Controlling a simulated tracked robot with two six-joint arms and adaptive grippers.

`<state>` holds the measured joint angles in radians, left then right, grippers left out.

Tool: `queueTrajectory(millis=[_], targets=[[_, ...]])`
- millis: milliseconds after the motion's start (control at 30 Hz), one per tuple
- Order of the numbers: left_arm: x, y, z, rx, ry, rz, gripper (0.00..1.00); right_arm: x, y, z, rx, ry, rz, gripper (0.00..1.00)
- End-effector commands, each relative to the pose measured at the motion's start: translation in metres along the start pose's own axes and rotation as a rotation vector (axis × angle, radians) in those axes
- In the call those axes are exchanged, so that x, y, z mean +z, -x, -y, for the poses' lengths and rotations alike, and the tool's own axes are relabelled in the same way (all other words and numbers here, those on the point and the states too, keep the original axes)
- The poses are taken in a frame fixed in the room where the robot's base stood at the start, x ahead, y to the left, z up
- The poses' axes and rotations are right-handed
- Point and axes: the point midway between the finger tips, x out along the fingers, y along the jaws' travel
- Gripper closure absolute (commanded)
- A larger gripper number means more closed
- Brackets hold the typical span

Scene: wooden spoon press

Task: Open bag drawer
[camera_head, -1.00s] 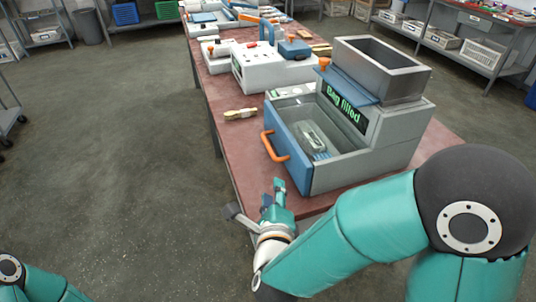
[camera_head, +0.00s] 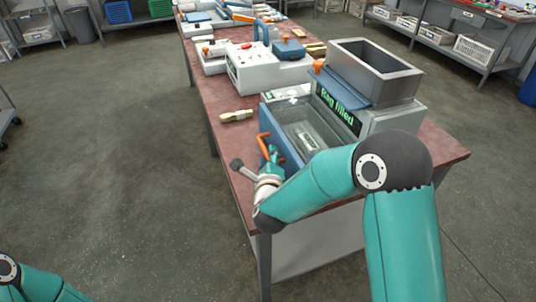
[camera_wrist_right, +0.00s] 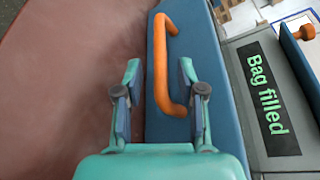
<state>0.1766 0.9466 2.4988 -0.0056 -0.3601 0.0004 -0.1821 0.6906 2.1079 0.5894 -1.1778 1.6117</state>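The bag machine has a grey hopper (camera_head: 375,68) and a display reading "Bag filled" (camera_head: 338,110); the display also shows in the right wrist view (camera_wrist_right: 266,96). Its bag drawer has a blue front (camera_head: 287,148) and an orange handle (camera_head: 263,146). A clear bag (camera_head: 303,138) lies inside the open-topped drawer. My right gripper (camera_wrist_right: 157,80) is open at the handle. In the right wrist view its two fingers stand apart, with the orange handle (camera_wrist_right: 160,50) running between them. Contact cannot be told. My left gripper is out of view; only its arm shows at the lower left.
The machine stands on a red-brown table (camera_head: 228,135). A small wooden piece (camera_head: 236,116) lies left of it. A white machine (camera_head: 262,70) stands behind. The floor left of the table is clear.

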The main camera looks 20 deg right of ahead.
Motion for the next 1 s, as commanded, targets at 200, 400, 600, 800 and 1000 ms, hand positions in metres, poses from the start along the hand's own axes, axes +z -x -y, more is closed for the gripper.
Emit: queueTrajectory(millis=[200,400,600,800,1000], targets=[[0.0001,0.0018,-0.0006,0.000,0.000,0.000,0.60,-0.0002,-0.0105,0.0002,-0.001,0.001,0.000,0.61],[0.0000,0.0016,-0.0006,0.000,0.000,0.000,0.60,-0.0004,-0.0106,-0.0001,0.000,0.001,0.000,0.61],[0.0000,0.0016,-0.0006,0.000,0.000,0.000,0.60,-0.0004,-0.0104,0.0000,0.000,0.001,0.000,0.89],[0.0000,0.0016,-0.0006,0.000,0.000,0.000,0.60,-0.0005,-0.0102,-0.0003,0.001,0.001,0.000,1.00],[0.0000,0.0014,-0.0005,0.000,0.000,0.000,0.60,-0.0005,-0.0101,-0.0010,0.002,0.002,-0.001,1.00]])
